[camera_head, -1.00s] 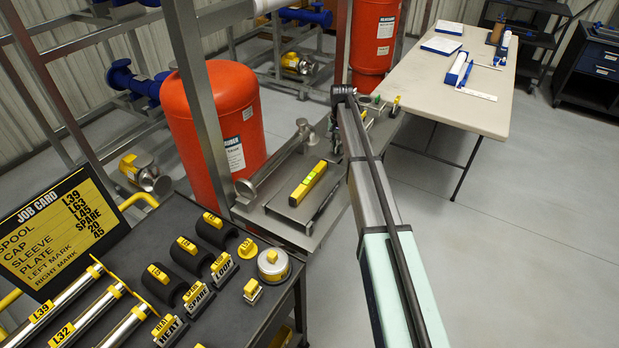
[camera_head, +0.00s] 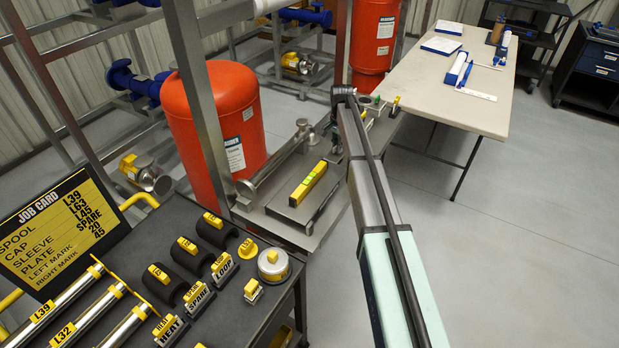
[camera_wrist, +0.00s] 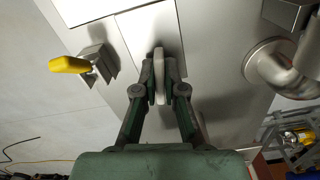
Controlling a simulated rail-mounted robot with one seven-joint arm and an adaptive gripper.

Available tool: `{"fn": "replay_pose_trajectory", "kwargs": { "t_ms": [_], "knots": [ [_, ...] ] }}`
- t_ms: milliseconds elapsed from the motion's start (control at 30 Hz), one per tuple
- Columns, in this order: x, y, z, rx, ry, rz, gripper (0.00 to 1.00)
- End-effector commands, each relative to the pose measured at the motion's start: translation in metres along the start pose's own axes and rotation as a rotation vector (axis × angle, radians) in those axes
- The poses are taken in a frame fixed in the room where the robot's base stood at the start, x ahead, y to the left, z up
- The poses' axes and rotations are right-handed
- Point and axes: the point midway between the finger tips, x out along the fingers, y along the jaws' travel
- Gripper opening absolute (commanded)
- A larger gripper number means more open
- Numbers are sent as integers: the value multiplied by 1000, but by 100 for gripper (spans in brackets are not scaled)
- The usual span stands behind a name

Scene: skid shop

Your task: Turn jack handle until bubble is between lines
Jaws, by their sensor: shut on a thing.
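The yellow level (camera_head: 308,184) lies on a grey metal plate (camera_head: 288,208) on the skid. The jack body is not clearly visible. In the head view my arm largely hides the gripper and handle.
A bracket with a yellow grip (camera_wrist: 70,65) stands left of my gripper in the wrist view, and a metal elbow pipe (camera_wrist: 268,66) is at right. A red tank (camera_head: 212,130) stands behind the skid. A tool cart (camera_head: 150,240) is at front left. Floor at right is clear.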

Motion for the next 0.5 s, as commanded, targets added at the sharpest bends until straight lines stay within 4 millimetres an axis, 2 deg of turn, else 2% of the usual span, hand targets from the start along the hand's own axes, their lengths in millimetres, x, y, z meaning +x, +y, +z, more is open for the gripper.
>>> {"fn": "replay_pose_trajectory", "kwargs": {
  "t_ms": [33,100,133,500],
  "knots": [
    [1,1,0,24,-2,2,0],
    [2,1,1,25,-2,2,30],
    [2,1,1,25,-2,2,34],
    [-2,0,0,23,-1,1,34]
  ]
}}
